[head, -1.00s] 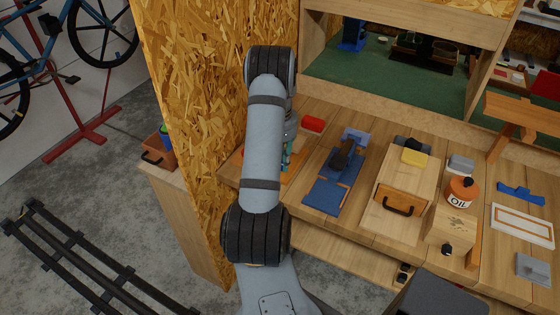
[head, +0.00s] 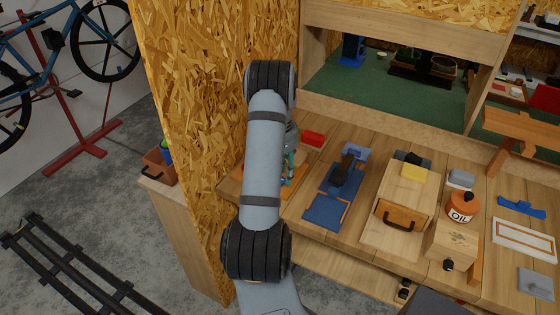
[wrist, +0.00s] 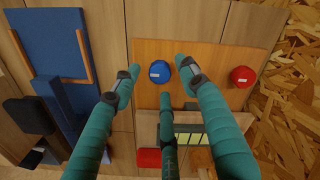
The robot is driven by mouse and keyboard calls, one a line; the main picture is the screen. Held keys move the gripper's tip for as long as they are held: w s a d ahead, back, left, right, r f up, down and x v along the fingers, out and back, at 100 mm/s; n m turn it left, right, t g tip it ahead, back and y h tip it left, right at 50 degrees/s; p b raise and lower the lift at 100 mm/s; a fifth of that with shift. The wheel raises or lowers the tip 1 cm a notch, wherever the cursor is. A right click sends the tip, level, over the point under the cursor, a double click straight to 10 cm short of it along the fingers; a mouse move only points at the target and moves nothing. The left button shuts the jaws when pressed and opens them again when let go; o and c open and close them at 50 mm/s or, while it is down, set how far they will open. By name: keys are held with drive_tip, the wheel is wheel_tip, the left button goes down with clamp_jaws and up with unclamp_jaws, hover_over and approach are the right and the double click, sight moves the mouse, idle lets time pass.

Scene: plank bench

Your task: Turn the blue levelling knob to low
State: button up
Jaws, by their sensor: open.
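The blue knob (wrist: 187,68) is a round cap with a small white label, on an orange-brown wooden panel (wrist: 220,57) in the wrist view. A red knob (wrist: 243,76) with a white mark sits on the same panel, to its right. My gripper (wrist: 160,75) is open, its teal fingers spread over the panel. In the head view my arm hides the knobs and most of the gripper (head: 290,165).
A blue board with a dark tool (head: 342,168) lies right of the panel. Beyond are a wooden drawer box (head: 398,215) and an orange oil can (head: 463,205). A red block (head: 312,138) lies behind. A chipboard wall (wrist: 290,105) stands close beside the panel.

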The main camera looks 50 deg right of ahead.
wheel_tip(320, 180, up, 11)
drive_tip(key=shift+f, duration=0.15)
drive_tip(key=shift+f, duration=0.1)
idle(0.4)
wheel_tip(320, 180, down, 12)
drive_tip(key=shift+r, duration=0.1)
idle(0.4)
idle(0.3)
